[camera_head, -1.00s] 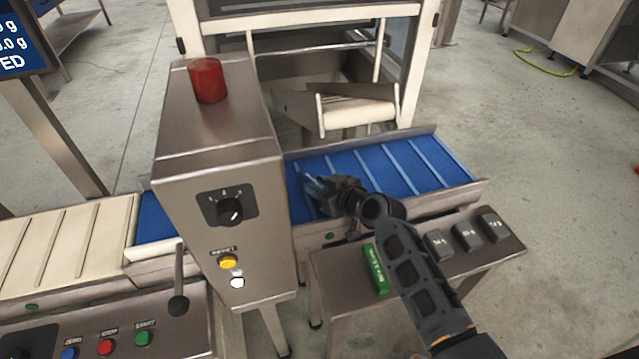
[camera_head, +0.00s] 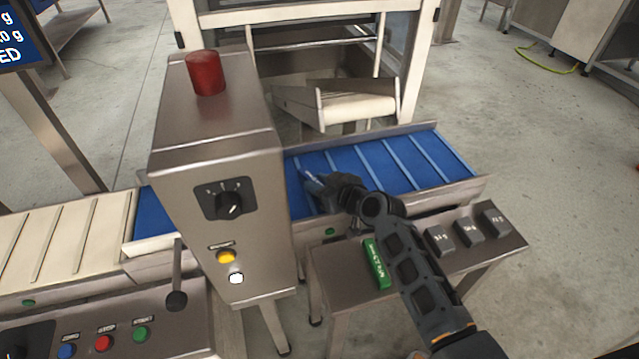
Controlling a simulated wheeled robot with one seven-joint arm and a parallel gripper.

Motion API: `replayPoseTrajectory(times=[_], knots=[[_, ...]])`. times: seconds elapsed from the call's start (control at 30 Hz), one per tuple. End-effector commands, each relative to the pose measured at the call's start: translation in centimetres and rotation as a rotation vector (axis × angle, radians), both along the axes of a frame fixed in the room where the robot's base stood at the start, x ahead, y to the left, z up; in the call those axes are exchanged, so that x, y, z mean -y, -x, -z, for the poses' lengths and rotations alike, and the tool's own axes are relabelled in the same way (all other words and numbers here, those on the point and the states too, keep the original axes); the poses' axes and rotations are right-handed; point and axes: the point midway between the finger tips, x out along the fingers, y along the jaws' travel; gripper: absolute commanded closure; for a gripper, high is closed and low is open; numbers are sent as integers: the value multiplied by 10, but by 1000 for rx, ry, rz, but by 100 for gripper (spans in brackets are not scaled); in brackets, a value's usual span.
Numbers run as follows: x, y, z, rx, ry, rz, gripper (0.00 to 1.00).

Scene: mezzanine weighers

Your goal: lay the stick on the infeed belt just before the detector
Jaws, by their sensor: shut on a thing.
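My gripper (camera_head: 322,187) is over the blue infeed belt (camera_head: 405,165), just right of the detector. It is shut on a small blue stick (camera_head: 311,181), whose end shows at the fingertips, pointing up and left. The stick is low over the belt; I cannot tell whether it touches. The belt is a similar blue, and the fingers hide part of the stick. The detector (camera_head: 215,135) is a steel cabinet with a red lamp on top, standing across the belt.
A small steel stand (camera_head: 340,275) in front of the belt holds a green labelled piece (camera_head: 376,263) and grey blocks (camera_head: 468,233). A pale chute (camera_head: 355,107) stands behind the belt. The belt's right part is bare. A button panel (camera_head: 110,325) is at lower left.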

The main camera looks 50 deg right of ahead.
Motion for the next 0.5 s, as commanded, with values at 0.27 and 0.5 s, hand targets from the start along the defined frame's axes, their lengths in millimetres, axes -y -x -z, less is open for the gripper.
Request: replayPoseTrajectory(times=[0.27,0.5], knots=[[0,0,3,0,0,0,60],[0,0,3,0,0,0,39]])
